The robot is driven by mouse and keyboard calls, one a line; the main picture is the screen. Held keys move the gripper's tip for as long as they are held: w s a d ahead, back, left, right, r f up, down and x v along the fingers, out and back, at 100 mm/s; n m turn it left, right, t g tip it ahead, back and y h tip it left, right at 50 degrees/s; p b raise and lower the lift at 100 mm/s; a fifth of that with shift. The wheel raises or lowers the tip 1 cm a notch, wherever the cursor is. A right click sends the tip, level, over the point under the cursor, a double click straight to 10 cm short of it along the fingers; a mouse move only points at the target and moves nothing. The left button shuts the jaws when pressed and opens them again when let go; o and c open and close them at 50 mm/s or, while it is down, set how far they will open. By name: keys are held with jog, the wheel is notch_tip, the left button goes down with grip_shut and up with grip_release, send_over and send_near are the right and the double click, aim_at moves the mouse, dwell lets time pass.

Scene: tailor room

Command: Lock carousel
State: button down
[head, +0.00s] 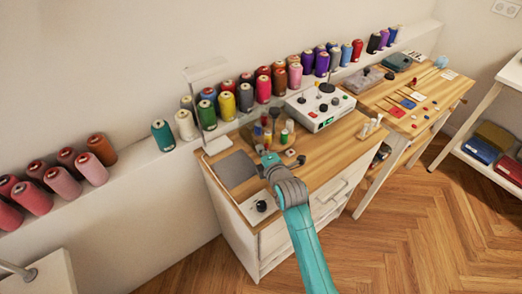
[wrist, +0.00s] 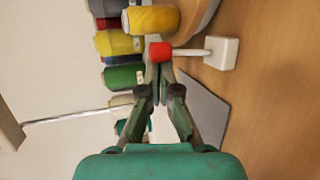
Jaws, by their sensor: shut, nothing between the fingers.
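In the wrist view a small red knob (wrist: 160,51) sits on a thin pale rod that runs right to a white block (wrist: 222,54) on the wooden tabletop. I take this as the carousel's lever. My gripper (wrist: 158,70) is shut and empty, its fingertips right at the red knob; I cannot tell whether they touch it. The carousel's rounded edge (wrist: 203,14) shows at the top, with a yellow spool (wrist: 152,20) beside it. In the head view the carousel with small coloured spools (head: 284,137) stands just behind my gripper (head: 269,157), which partly hides it.
A grey mat (head: 234,170) lies left of my gripper on the wooden cabinet top. A white control box (head: 320,107) with knobs stands behind to the right. Large thread cones (head: 246,97) line the wall shelf. A white panel with a black knob (head: 261,206) is at the front.

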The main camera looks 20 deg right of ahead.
jog(key=shift+s+d+m+t, duration=0.25)
jog(key=shift+s+t, duration=0.3)
jog(key=shift+t, duration=0.65)
jog(key=shift+s, duration=0.35)
jog(key=shift+s+d+f, duration=0.2)
jog(key=shift+s+d, duration=0.1)
jog(key=shift+s, duration=0.15)
dwell(1.7)
jog(key=shift+s, duration=0.1)
jog(key=s, duration=0.7)
jog(key=s+r, duration=0.1)
jog(key=s, duration=0.3)
jog(key=shift+s+r, duration=0.1)
jog(key=shift+s, duration=0.25)
